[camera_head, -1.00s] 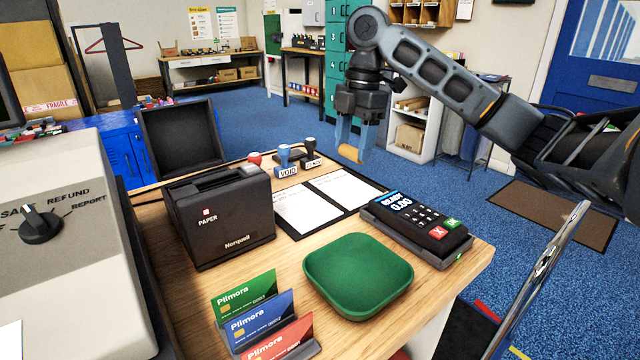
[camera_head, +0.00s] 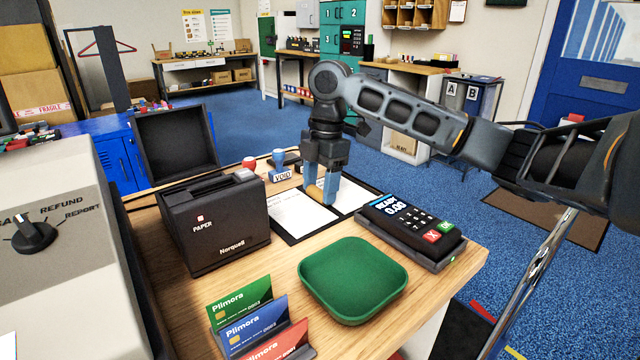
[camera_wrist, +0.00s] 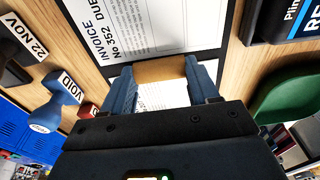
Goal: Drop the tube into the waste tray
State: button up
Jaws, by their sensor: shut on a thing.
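The tube (camera_head: 316,194) is a short brown cardboard piece held between the blue fingertips of my gripper (camera_head: 321,184). In the wrist view the tube (camera_wrist: 160,70) spans the gap between both fingers. My gripper is shut on it and points down above the papers on the black board. A green tray (camera_head: 354,311), square with rounded corners, stands on the wooden counter nearer the camera and looks empty. It is the only open tray on the counter. My gripper is behind it, slightly to its left in the head view. The green tray's edge (camera_wrist: 290,95) shows at the wrist view's right.
A black paper box (camera_head: 212,222) stands left of the tray, a card terminal (camera_head: 412,228) to its right. Card holders (camera_head: 250,320) stand in front left. Stamps (camera_head: 279,165) stand behind the papers.

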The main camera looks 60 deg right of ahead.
jog(key=shift+f, duration=0.2)
jog(key=o, duration=0.7)
